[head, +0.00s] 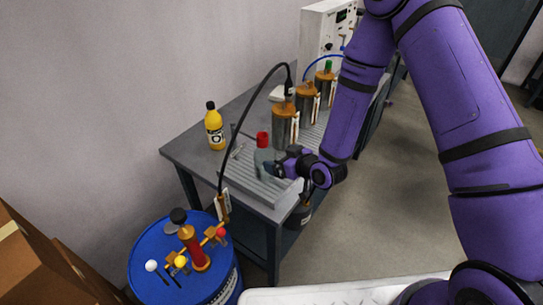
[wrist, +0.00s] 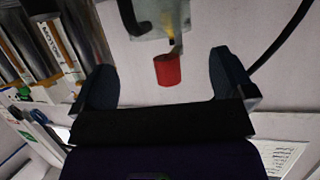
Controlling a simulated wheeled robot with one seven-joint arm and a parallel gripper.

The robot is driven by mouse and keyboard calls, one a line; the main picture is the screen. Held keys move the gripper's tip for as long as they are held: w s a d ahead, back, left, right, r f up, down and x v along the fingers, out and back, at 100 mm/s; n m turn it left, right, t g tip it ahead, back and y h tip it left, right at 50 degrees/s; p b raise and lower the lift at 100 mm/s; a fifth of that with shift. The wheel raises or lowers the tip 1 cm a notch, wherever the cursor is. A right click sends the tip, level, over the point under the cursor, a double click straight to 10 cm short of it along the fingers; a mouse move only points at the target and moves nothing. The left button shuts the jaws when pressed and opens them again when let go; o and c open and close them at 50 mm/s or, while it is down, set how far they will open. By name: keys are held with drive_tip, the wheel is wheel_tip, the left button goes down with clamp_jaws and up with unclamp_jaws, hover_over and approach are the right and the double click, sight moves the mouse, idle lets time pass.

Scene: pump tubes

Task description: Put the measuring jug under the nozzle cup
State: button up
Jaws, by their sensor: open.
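A grey-green translucent vessel, which looks like the measuring jug (head: 262,157), stands at the near end of the ribbed bench top. It also shows at the top edge of the wrist view (wrist: 160,30), partly cut off, with a dark curved handle. A red cup (head: 263,139) shows just above the jug, also in the wrist view (wrist: 167,70); it seems to be the nozzle cup. How it is held is not clear. My gripper (head: 277,168) is right beside the jug, its dark fingers (wrist: 165,85) spread apart with nothing held between them.
Several metal cylinders with copper tops (head: 285,112) stand behind on the bench. A yellow bottle (head: 214,130) stands at the bench's left. A black hose (head: 242,118) arches down beside the jug. A blue drum (head: 145,265) with a red fitting stands in front.

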drive_tip(key=s+d+r+m+h, duration=0.1)
drive_tip(key=s+d+r+h, duration=0.1)
drive_tip(key=d+r, duration=0.5)
drive_tip(key=s+d+r+m+g+h, duration=0.1)
drive_tip(key=d+r+h, duration=0.25)
drive_tip(key=r, duration=0.65)
drive_tip(key=s+d+r+m+h, duration=0.1)
drive_tip(key=s+d+r+h, duration=0.1)
drive_tip(key=d+r, duration=0.5)
drive_tip(key=s+d+r+m+g, duration=0.1)
drive_tip(key=s+d+r, duration=0.1)
drive_tip(key=s+r, duration=0.3)
drive_tip(key=s+d+r+m+g+h, duration=0.1)
drive_tip(key=s+r, duration=0.4)
drive_tip(key=s, duration=0.6)
drive_tip(key=s+d+r+m+g, duration=0.2)
drive_tip(key=s+r, duration=0.3)
drive_tip(key=s, duration=0.3)
drive_tip(key=shift+s+d+m, duration=0.3)
drive_tip(key=shift+d+m, duration=0.3)
drive_tip(key=shift+d, duration=0.1)
